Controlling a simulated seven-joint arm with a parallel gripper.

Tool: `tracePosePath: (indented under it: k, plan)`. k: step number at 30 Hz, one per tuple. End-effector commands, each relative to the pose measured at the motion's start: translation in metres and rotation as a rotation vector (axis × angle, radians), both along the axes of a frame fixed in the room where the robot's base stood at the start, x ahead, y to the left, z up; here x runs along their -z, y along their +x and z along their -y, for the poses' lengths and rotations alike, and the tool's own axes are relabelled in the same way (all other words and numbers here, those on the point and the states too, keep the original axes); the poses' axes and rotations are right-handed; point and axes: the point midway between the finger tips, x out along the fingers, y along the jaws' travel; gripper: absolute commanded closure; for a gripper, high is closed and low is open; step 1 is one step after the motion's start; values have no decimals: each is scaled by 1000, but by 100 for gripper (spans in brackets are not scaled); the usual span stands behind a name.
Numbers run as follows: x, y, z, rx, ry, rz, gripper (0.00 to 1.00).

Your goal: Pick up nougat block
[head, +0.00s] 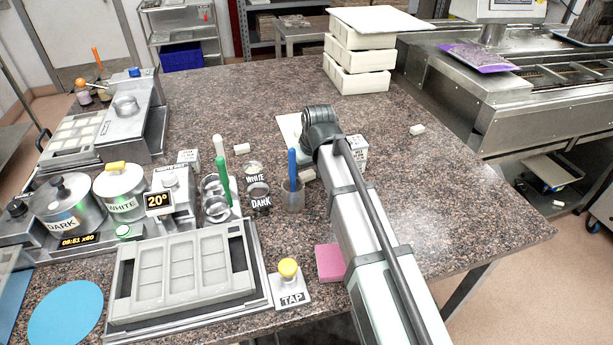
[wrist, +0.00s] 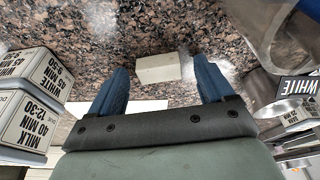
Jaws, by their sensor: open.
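A small off-white nougat block (wrist: 158,68) lies flat on the speckled stone counter in the wrist view. My gripper (wrist: 162,80) is open, with one blue finger on each side of the block. The block shows ahead of the gripper, and I see clear counter between it and both fingers. I cannot tell the height of the fingertips above the counter. In the head view a pale block (head: 307,174) between the beaker and my arm looks like the same one. My arm hides the fingers there.
A printed carton (head: 354,153) is on the other side. Similar pale blocks (head: 242,148) (head: 417,129) lie farther off. A pink block (head: 330,262) sits near my arm. The right counter is mostly clear.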

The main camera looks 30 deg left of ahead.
Motion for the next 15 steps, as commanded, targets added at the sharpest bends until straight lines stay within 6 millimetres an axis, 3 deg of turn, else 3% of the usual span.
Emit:
tracePosePath:
  k: [5, 15]
  plan:
    - [0, 0, 0, 0, 0, 0, 21]
    - [0, 0, 0, 0, 0, 0, 53]
